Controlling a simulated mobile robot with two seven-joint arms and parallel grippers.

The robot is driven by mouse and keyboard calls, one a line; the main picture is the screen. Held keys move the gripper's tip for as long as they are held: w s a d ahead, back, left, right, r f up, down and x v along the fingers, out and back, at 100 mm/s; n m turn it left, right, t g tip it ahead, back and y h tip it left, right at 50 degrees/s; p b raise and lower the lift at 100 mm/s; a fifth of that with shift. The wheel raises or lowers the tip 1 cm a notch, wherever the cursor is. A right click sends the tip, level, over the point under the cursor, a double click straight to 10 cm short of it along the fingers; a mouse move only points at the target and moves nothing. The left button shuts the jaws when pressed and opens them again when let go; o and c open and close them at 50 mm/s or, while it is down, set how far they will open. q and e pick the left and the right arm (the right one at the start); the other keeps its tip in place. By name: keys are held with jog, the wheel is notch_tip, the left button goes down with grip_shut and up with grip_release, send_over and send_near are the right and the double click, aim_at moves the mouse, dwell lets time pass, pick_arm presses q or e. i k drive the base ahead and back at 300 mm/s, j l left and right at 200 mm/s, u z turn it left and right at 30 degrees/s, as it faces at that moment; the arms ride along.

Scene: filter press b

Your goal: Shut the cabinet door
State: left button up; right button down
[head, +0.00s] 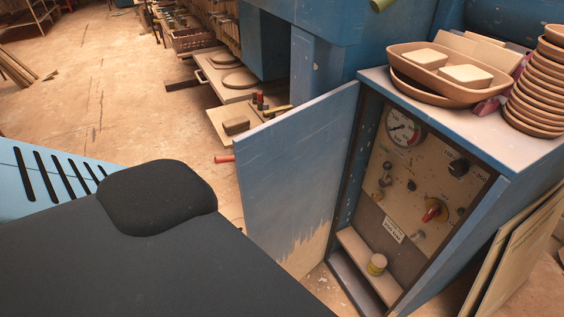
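The blue cabinet (478,215) stands at the right of the head view, its front facing me at an angle. Its door (285,175) is a flat blue panel with worn, bare paint near the bottom. The door stands wide open, swung out to the left from the cabinet's left front edge. Neither of my grippers shows in this view.
Brown bowls (440,75) and a stack of dishes (537,95) stand on the cabinet top. Boards (510,250) lean against its right side. A low bench with tools (245,115) stands behind the door. Open floor (90,100) lies at the upper left.

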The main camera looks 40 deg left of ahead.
aim_at(290, 167)
jog(key=k+j+z, duration=0.1)
jog(key=j, duration=0.3)
jog(key=k+j, duration=0.35)
jog(key=k+j+z, duration=0.15)
jog(key=j, duration=0.2)
jog(key=j+z, duration=0.1)
jog(key=j, duration=0.35)
jog(key=k+j+z, duration=0.1)
jog(key=j, duration=0.35)
jog(key=i+j, duration=0.15)
jog(key=j, duration=0.15)
jog(key=i+j+z, duration=0.1)
jog(key=j, duration=0.2)
jog(key=i+j, duration=0.2)
jog(key=i+j+z, duration=0.1)
jog(key=j, duration=0.3)
jog(key=i, duration=0.05)
